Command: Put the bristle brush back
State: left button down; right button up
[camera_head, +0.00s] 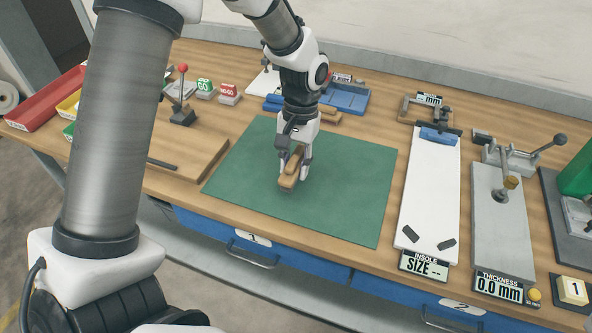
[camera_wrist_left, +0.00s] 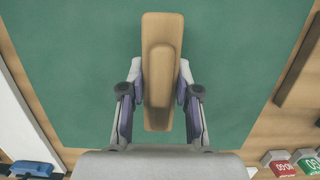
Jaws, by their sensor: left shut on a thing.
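The bristle brush (camera_head: 289,181) shows as a long wooden block with a raised grip along its top. My left gripper (camera_head: 294,165) is shut on it, with one finger on each side. In the left wrist view the brush (camera_wrist_left: 162,40) lies lengthwise between the fingertips (camera_wrist_left: 162,88). Its bristles are hidden beneath it. The brush is over the green mat (camera_head: 345,190); I cannot tell whether it touches the mat. My right gripper is not in view.
Behind my arm are a blue tray (camera_head: 346,97) and a wooden piece (camera_head: 329,114), both partly hidden. A wooden board (camera_head: 190,155) lies left of the mat. The white insole size gauge (camera_head: 430,190) and thickness gauge (camera_head: 500,225) stand right. Most of the mat is bare.

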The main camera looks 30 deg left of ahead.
aim_at(298, 152)
pick_arm(q)
jog(key=shift+w+f, duration=0.2)
jog(key=shift+f, duration=1.6)
jog(key=shift+f, duration=0.1)
jog(key=c, duration=0.8)
grip_release()
jog(key=shift+c, duration=0.2)
jog(key=r, duration=0.4)
jog(key=w+r, duration=0.1)
jog(key=r, duration=0.3)
jog(key=w+r, duration=0.1)
jog(key=r, duration=0.3)
jog(key=shift+w+a+r, duration=0.1)
jog(key=shift+a, duration=0.1)
